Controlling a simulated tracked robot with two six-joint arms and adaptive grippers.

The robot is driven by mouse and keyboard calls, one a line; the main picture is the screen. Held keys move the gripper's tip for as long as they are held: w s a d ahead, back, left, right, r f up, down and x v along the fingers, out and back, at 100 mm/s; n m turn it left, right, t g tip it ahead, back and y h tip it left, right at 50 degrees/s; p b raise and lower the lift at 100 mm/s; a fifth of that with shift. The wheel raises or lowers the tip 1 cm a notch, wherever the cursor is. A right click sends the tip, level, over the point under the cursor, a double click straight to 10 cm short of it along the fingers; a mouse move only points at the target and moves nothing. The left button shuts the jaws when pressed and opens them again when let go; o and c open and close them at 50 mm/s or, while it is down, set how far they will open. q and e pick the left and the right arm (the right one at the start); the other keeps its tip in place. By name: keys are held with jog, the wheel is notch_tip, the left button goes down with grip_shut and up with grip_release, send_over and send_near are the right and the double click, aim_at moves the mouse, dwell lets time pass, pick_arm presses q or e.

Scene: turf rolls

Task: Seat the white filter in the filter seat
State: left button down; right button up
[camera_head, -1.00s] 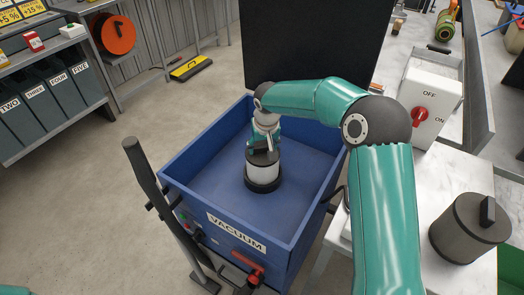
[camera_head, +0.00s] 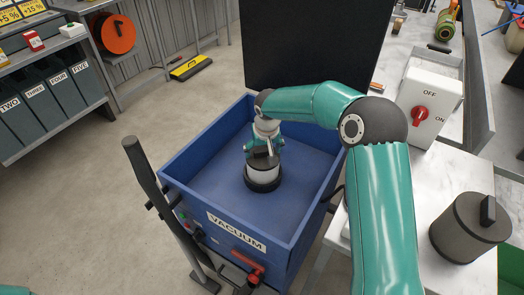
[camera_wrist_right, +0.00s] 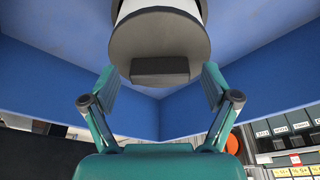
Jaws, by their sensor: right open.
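The white filter (camera_head: 263,172) stands upright in the blue vacuum bin, its lower part inside the black ring-shaped filter seat (camera_head: 262,186). The filter has a dark cap with a block handle, and the cap shows large in the right wrist view (camera_wrist_right: 158,40). My right gripper (camera_head: 262,152) is over the cap. In the wrist view its two fingers (camera_wrist_right: 158,85) stand apart on either side of the handle, with gaps between. The far side of the seat is hidden behind the filter. My left gripper is not in view.
Blue walls of the vacuum bin (camera_head: 195,158) surround the seat, with clear floor around it. A dark grey cylinder with a black handle (camera_head: 470,228) stands on the right bench. A white switch box with a red knob (camera_head: 430,100) is behind it.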

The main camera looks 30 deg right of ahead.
jog(key=v, duration=1.2)
jog(key=shift+r, duration=0.1)
